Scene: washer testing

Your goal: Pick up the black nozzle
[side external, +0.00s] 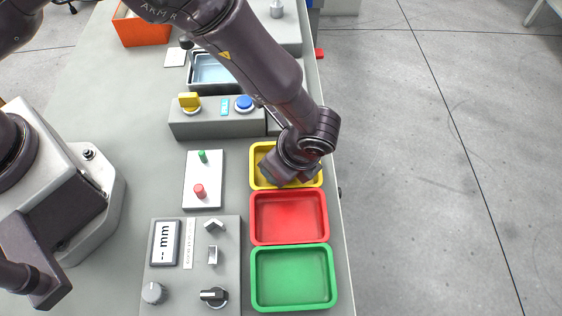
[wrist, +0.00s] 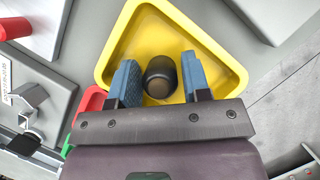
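The black nozzle (wrist: 161,77) is a short dark cylinder with a brownish round end, and it lies in the yellow tray (wrist: 112,50). In the wrist view my gripper (wrist: 158,80) has its two blue fingers apart, one on each side of the nozzle. There is a visible gap between each finger and the nozzle, so the gripper is not closed on it. In the side view my gripper is low over the yellow tray (side external: 256,153), and the arm hides the fingertips and the nozzle.
An empty red tray (side external: 289,217) and an empty green tray (side external: 293,277) stand in line with the yellow one along the table edge. A white plate (side external: 203,180) with green and red pegs and a grey panel (side external: 190,290) lie to the left. A grey button box (side external: 215,123) stands behind.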

